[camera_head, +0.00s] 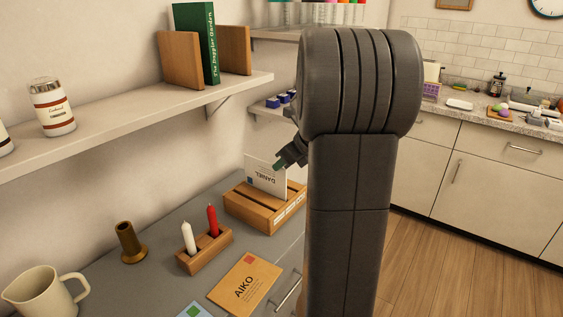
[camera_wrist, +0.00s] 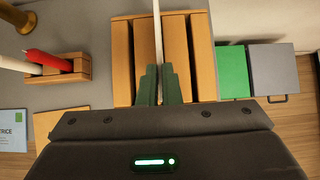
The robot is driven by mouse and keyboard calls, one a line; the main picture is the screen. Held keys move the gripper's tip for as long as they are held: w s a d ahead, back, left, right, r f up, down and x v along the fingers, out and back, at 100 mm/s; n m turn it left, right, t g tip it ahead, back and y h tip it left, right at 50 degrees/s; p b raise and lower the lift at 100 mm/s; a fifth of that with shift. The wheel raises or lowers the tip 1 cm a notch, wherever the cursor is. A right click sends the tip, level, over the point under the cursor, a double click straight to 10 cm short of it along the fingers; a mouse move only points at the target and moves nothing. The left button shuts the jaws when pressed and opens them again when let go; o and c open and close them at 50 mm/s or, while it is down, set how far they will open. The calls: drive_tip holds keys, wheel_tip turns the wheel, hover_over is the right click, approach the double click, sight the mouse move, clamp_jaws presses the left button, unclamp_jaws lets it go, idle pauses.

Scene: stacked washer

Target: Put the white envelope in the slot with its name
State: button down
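The white envelope (camera_head: 265,180) stands upright and reads DANIEL upside down, with a small blue mark near its lower left. My gripper (camera_head: 281,164) is shut on its upper edge. In the wrist view the green fingertips (camera_wrist: 158,84) pinch the envelope (camera_wrist: 158,32), which shows edge-on. The wooden slotted holder (camera_head: 245,211) is directly below, with white name labels (camera_head: 290,207) too small to read. It also shows in the wrist view (camera_wrist: 121,60), with the envelope lined up between its dividers. The envelope's lower edge is at the holder; how deep it sits I cannot tell.
A candle block (camera_head: 205,249) with white and red candles, a tan AIKO envelope (camera_head: 245,282), a brass candlestick (camera_head: 130,243) and a cream jug (camera_head: 45,292) stand or lie on the grey top. A shelf (camera_head: 150,108) runs above. My arm hides the holder's right end.

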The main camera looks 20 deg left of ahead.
drive_tip(key=b, duration=0.2)
hover_over(282, 199)
drive_tip(key=shift+w+a+f, duration=0.1)
drive_tip(key=shift+f, duration=1.15)
drive_tip(key=shift+w+a+f, duration=0.1)
drive_tip(key=shift+f, duration=1.1)
drive_tip(key=c, duration=1.5)
unclamp_jaws()
drive_tip(key=shift+c, duration=0.2)
drive_tip(key=shift+d, duration=0.1)
drive_tip(key=p+v, duration=0.1)
drive_tip(key=v, duration=1.2)
drive_tip(key=shift+d+r, duration=0.2)
drive_tip(key=shift+r, duration=0.15)
drive_tip(key=shift+s, duration=0.15)
